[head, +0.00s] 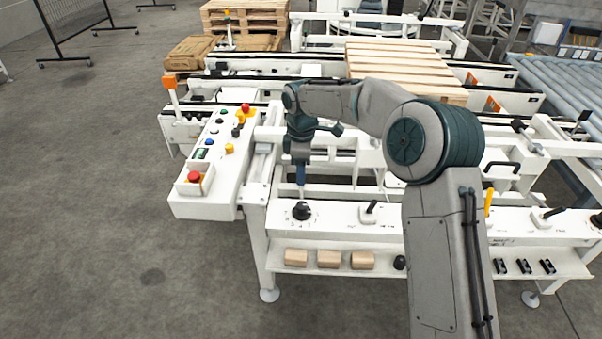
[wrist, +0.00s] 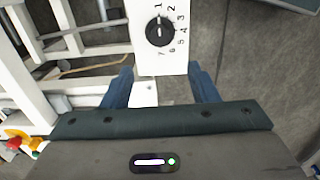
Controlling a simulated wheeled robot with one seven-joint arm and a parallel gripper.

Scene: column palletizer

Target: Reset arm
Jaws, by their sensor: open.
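My arm reaches forward from the lower right of the head view and bends down at the left. My gripper (head: 301,190) points downward just above a black rotary knob (head: 301,210) on the white front panel (head: 340,216). In the wrist view my gripper (wrist: 158,80) shows two blue fingers spread apart, with nothing between them but the panel's edge below. The knob (wrist: 159,31) lies beyond the fingertips, apart from them, with numbers printed around it on the white panel.
A white control box (head: 215,160) with coloured buttons stands left of the arm. Wooden blocks (head: 328,258) lie on the shelf below the panel. A black lever (head: 369,208) stands right of the knob. Pallets (head: 400,68) sit on the conveyor behind. Open floor (head: 90,200) lies at left.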

